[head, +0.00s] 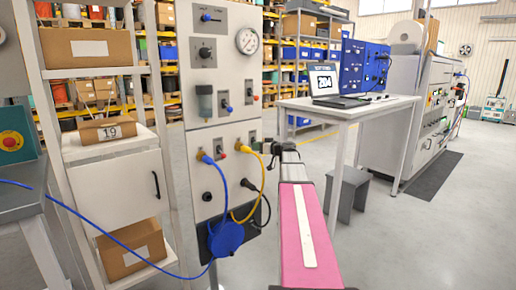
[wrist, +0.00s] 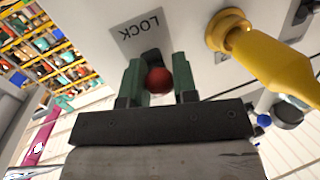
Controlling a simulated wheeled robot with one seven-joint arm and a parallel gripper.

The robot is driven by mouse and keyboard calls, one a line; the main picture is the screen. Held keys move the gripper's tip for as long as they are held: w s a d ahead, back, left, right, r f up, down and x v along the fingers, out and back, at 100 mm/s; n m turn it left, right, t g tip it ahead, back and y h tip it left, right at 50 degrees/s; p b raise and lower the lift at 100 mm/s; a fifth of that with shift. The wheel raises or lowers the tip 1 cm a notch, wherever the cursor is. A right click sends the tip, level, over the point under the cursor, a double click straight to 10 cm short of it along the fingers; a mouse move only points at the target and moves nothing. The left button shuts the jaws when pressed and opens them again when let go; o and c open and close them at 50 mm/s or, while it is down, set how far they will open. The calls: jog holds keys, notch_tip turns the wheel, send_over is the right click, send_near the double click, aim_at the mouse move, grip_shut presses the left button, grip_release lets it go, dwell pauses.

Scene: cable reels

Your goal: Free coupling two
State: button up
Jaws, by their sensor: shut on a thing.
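A pale panel (head: 212,120) stands in the middle of the head view. A blue coupling (head: 208,158) and a yellow coupling (head: 242,148) are plugged into it side by side, with hoses hanging below. In the wrist view the yellow coupling (wrist: 265,58) sits in a brass-coloured socket at upper right. My gripper (head: 268,149) is at the panel, just right of the yellow coupling. In the wrist view my gripper (wrist: 158,76) is shut on a red-knobbed lock lever (wrist: 159,81), beside a grey LOCK label (wrist: 142,33). No coupling number is readable.
A blue hose reel (head: 226,238) hangs low on the panel; its hose runs left to a grey bench (head: 22,200). A shelf rack with a box marked 19 (head: 108,131) stands left. A table with a laptop (head: 335,88) and a grey stool (head: 350,190) stand right. Open floor lies front right.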

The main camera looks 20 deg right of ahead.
notch_tip(320, 180, up, 2)
jog(key=m+g+h, duration=0.1)
jog(key=g+h, duration=0.1)
jog(key=g, duration=0.2)
jog(key=shift+w+r+m+g+h, duration=0.15)
jog(key=shift+r+g+h, duration=0.3)
jog(key=shift+g, duration=0.5)
jog(key=shift+s+r+m+g+h, duration=0.1)
jog(key=shift+r+m+g+h, duration=0.15)
jog(key=shift+g+h, duration=0.55)
jog(key=shift+g, duration=0.25)
jog(key=o, duration=0.9)
jog(key=v, duration=1)
jog(key=shift+d+r, duration=0.15)
jog(key=shift+d, duration=0.1)
